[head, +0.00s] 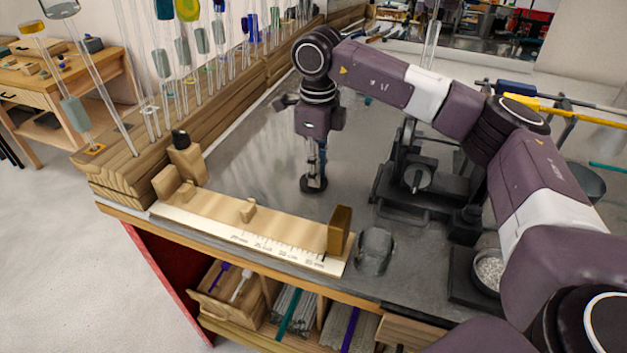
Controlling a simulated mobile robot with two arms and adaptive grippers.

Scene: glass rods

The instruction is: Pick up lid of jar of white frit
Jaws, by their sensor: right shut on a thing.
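My right gripper (316,165) hangs pointing down over the middle left of the grey bench. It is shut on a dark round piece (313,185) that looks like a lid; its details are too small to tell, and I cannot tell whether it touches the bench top. A round open dish of white grains (488,268), which looks like the white frit, stands at the right front, partly hidden by my right arm. My left gripper is not in view.
A wooden ruler board (235,232) with an upright block (339,230) lies along the front edge. A clear glass vessel (374,251) stands right of it. A black metal device (418,180) stands right of the gripper. Glass rods stand in a wooden rack (120,175) at left.

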